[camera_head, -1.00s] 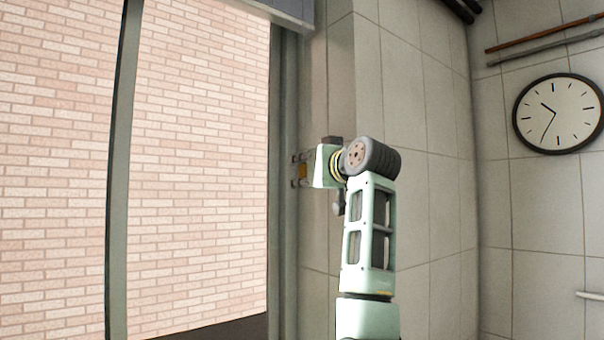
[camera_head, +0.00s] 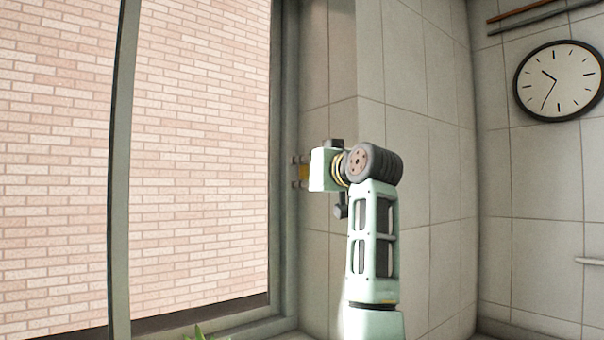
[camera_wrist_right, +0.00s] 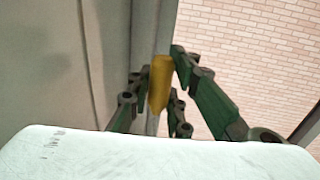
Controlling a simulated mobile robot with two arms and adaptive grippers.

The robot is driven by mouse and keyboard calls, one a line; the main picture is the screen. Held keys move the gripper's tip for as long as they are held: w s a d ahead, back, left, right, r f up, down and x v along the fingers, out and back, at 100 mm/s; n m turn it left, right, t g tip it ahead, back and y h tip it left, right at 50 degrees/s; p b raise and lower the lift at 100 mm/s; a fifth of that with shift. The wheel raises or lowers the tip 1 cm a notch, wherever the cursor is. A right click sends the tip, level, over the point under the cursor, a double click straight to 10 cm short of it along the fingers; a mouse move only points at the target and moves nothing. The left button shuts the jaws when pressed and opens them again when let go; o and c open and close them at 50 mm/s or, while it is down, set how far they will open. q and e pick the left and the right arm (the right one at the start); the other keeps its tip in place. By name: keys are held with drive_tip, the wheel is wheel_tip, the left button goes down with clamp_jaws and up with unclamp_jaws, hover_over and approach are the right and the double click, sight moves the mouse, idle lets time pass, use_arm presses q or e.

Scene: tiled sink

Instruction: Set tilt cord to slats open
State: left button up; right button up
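The tilt cord's yellow end piece (camera_wrist_right: 159,84) stands between the green fingers of my right gripper (camera_wrist_right: 160,75) in the right wrist view. The fingers close in on it from both sides, and it appears gripped. In the head view my right gripper (camera_head: 298,172) points left at the window frame's right side, with a small yellow patch (camera_head: 303,174) between its fingers. The cord is too thin to follow in the head view. The blind's slats are not in view. My left gripper is not in view.
The window (camera_head: 200,150) looks onto a brick wall and has a grey upright (camera_head: 121,170). A tiled wall corner (camera_head: 357,110) stands close behind my right arm. A clock (camera_head: 560,80) hangs at the right. Plant leaves (camera_head: 199,332) show at the bottom.

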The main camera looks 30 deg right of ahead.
drive_tip(key=o, duration=0.4)
drive_tip(key=shift+s, duration=0.25)
drive_tip(key=shift+o, duration=0.2)
drive_tip(key=shift+w, duration=0.1)
drive_tip(key=s, duration=1.2)
drive_tip(key=shift+a, duration=0.45)
